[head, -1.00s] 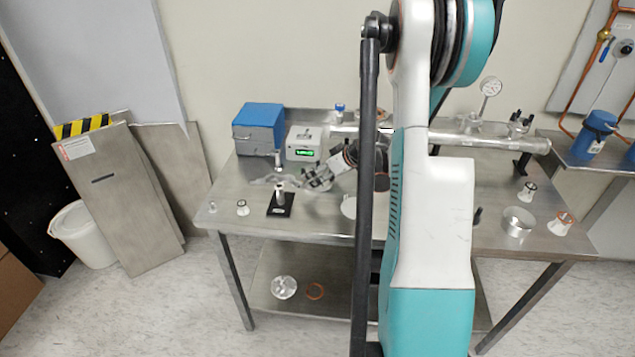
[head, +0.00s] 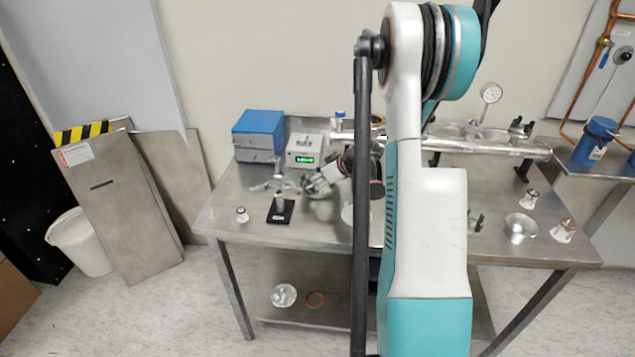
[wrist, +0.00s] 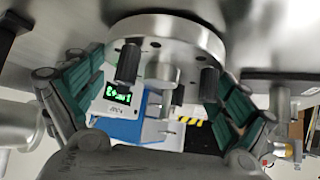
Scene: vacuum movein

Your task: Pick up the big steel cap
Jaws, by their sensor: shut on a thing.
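In the wrist view, my gripper (wrist: 158,90) has its teal-padded fingers to the left and right of a round steel piece, which I take to be the big steel cap (wrist: 175,33). It is a thick disc with small holes in its face, a short central stub and dark pegs in front of it. The fingers are shut on it, though the exact contact at the pads is hard to see. In the head view, my arm hides most of the bench's middle, and I cannot clearly pick out the gripper or the held cap.
The steel bench (head: 240,222) carries a blue box (head: 258,135), a display unit (head: 304,152), a black-based post (head: 280,209) and a long steel tube (head: 490,144). A round steel dish (head: 520,228) and small fittings stand at right. Panels (head: 118,205) and a white bucket (head: 80,243) stand left.

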